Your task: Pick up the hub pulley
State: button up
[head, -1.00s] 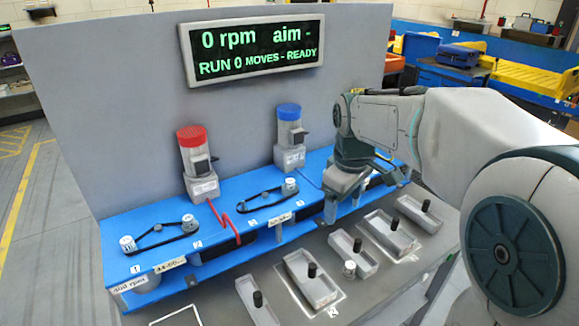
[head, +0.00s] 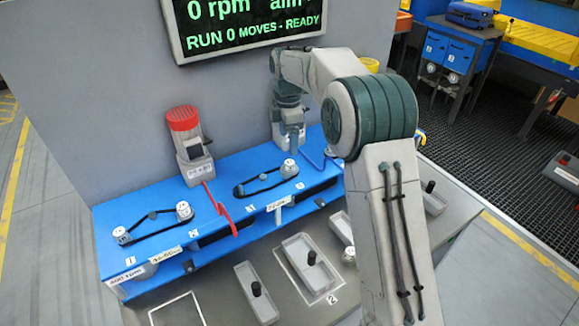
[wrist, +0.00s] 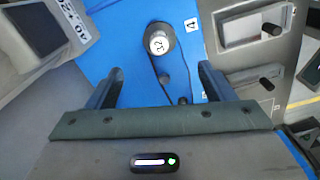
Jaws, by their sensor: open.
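No part is labelled as the hub pulley, so I cannot tell which one it is. In the wrist view a round pulley marked 32 (wrist: 158,40) sits on the blue bench with a dark belt running from it. My gripper (wrist: 157,75) is open and empty, its fingers on either side of the belt, with the pulley beyond. In the head view, white-topped pulleys stand at the left belt (head: 184,210) and the right belt (head: 289,168). A loose pulley (head: 348,256) stands on the grey table, partly behind my arm.
A red-capped motor (head: 187,140) stands on the blue bench (head: 150,205) by the grey back panel. A bent red bar (head: 218,210) is at the bench's front. Grey trays with dark knobs, such as this tray (head: 256,290), lie on the table. The display (head: 245,25) reads 0 rpm.

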aim_at(290, 162)
jog(key=f+p, duration=0.1)
jog(key=f, duration=0.4)
jog(key=f+p, duration=0.1)
jog(key=f, duration=0.4)
jog(key=shift+w+d+f, duration=0.1)
jog(key=shift+d+f, duration=0.1)
jog(key=shift+f, duration=0.1)
jog(key=c, duration=1.1)
